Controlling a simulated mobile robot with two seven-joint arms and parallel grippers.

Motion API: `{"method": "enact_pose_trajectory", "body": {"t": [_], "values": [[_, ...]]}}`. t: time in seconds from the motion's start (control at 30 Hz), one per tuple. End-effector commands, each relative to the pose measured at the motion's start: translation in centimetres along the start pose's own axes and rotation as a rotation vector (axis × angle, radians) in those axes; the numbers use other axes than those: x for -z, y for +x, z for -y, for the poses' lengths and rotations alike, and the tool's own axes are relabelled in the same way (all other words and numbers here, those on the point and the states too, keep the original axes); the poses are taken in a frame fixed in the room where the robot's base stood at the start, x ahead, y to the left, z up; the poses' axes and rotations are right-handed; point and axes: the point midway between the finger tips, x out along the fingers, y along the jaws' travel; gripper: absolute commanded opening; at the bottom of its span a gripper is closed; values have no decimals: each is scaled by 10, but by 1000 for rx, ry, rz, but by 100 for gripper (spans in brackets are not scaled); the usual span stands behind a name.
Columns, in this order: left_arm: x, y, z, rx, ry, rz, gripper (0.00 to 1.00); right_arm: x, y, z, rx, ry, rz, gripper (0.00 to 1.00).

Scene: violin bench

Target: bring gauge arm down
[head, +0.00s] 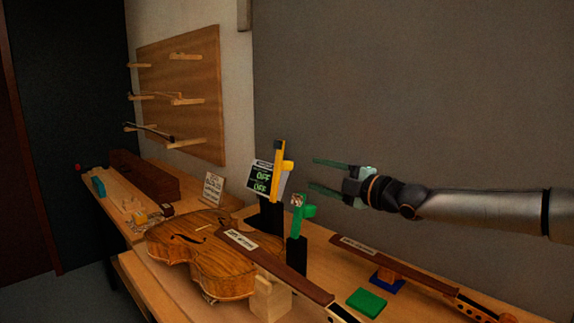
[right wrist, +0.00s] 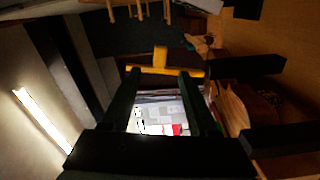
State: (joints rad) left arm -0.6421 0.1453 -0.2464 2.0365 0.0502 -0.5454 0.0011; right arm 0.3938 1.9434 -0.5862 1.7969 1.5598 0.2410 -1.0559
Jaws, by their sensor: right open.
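A yellow arm with a side knob (head: 279,158) stands upright on a black post beside a small display (head: 262,178) reading OFF on two lines. A shorter green arm with a side knob (head: 298,214) stands upright on another black post, nearer. I cannot tell from labels which is the gauge arm. My right gripper (head: 316,174) is open and empty, to the right of the yellow arm, fingers pointing at it. In the right wrist view the yellow arm (right wrist: 165,70) lies across just beyond the open fingertips (right wrist: 160,76). My left gripper is not in view.
A violin (head: 195,250) lies on the bench in front of the posts, its neck reaching right. A second neck (head: 385,258), a green block (head: 366,302) and a small sign (head: 213,188) are nearby. A pegboard (head: 181,95) hangs at the back left.

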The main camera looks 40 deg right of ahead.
Motion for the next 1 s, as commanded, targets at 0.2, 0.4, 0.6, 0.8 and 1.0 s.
{"method": "enact_pose_trajectory", "body": {"t": [0.2,0.4,0.6,0.8,1.0], "values": [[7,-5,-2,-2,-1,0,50,1,24,0,1,6,-3,60],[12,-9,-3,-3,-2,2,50,-1,38,-3,-4,9,2,60],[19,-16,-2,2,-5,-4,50,-2,48,-4,-7,7,4,60],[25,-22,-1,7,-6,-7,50,-1,57,-3,-5,9,2,60],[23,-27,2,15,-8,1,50,-3,71,-4,-8,9,7,60]]}}
